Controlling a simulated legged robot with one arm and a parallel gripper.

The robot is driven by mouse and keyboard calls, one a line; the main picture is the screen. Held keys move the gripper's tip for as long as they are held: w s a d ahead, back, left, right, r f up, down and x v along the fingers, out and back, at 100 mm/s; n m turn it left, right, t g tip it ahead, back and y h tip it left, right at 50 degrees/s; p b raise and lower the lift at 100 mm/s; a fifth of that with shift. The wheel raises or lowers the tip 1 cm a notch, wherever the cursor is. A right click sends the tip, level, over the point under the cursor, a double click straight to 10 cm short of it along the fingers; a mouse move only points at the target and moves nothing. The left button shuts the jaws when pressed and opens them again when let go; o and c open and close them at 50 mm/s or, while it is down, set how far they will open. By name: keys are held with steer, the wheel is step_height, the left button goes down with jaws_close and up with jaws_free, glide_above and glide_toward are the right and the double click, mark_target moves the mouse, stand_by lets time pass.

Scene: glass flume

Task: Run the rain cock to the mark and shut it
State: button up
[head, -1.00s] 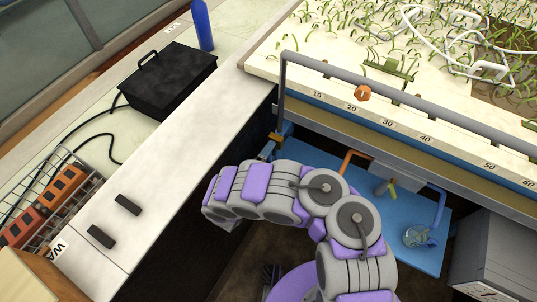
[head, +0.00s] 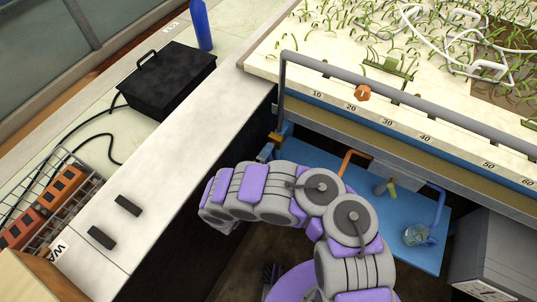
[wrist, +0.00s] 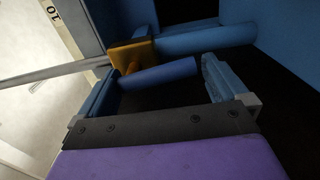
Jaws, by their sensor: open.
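A brass-yellow valve block with a blue lever, which looks like the cock, is below the near corner of the planted bed. In the head view the block (head: 283,137) and the lever (head: 266,152) show just beyond my arm. In the wrist view the block (wrist: 131,55) sits on a blue pipe (wrist: 205,38), and the lever (wrist: 158,75) points in between my fingers. My gripper (wrist: 160,70) is open, one finger to each side of the lever, with no clear contact. A glass jug (head: 418,236) stands on the blue shelf; its mark is too small to read.
A small tap with a yellow-green handle (head: 391,187) is near the jug. A black case (head: 168,82) and wire basket (head: 58,198) lie left. A grey cabinet (head: 495,255) stands right.

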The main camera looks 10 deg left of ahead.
steer(key=p+v, duration=0.4)
steer(key=v, duration=1.2)
steer(key=shift+s, duration=0.1)
steer(key=shift+c, duration=0.5)
